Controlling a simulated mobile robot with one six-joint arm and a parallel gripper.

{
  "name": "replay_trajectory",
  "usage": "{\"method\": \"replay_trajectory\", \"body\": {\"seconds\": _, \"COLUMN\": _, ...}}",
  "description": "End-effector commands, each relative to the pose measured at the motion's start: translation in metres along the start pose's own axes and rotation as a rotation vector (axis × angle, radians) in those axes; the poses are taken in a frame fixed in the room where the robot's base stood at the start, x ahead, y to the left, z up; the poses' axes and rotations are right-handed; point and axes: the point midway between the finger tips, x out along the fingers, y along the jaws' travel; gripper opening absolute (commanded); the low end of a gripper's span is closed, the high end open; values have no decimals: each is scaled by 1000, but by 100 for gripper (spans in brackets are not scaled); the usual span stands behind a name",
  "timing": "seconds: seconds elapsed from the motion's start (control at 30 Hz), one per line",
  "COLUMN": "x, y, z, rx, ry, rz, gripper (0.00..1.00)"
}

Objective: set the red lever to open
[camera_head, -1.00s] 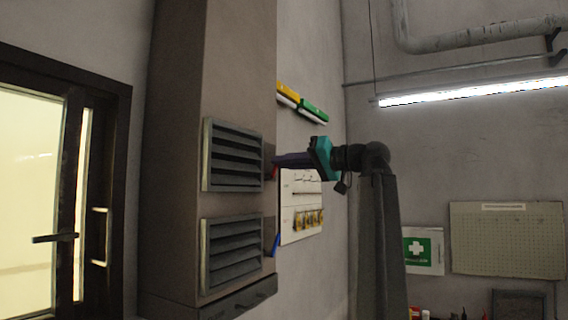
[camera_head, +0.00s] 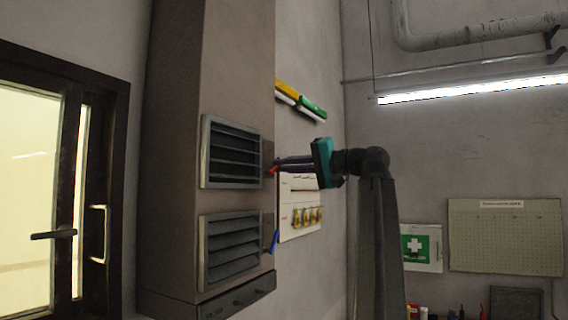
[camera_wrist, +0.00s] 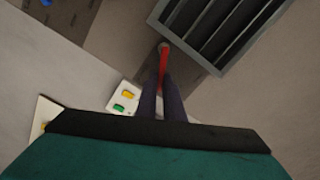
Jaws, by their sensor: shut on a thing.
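The red lever (camera_wrist: 163,62) sticks out from a plate on the side of the tall grey-brown cabinet (camera_head: 215,60), beside the upper louvred vent. In the wrist view my gripper (camera_wrist: 160,82) has its two dark fingers closed about the lever's outer part; the lever's pivot end shows beyond the tips. In the head view my gripper (camera_head: 277,166) reaches the cabinet's right side from the right, and only a small bit of red shows at the fingertips. A blue lever (camera_head: 274,241) sits lower on the same side, beside the lower vent.
A board with yellow padlocks (camera_head: 308,217) hangs on the wall behind my gripper. The upper vent (camera_head: 231,152) and lower vent (camera_head: 230,250) face front. A door (camera_head: 60,200) stands at the left; a first-aid sign (camera_head: 416,246) is at the right.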

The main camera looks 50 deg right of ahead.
Motion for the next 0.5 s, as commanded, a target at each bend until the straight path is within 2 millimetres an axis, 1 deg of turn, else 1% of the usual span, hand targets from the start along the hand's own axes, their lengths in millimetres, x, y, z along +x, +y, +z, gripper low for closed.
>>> {"method": "replay_trajectory", "body": {"seconds": 0.2, "x": 0, "y": 4, "z": 0, "rx": 104, "ry": 0, "rz": 0, "gripper": 0}}
{"method": "replay_trajectory", "body": {"seconds": 0.5, "x": 0, "y": 6, "z": 1, "rx": 144, "ry": 0, "rz": 0, "gripper": 0}}
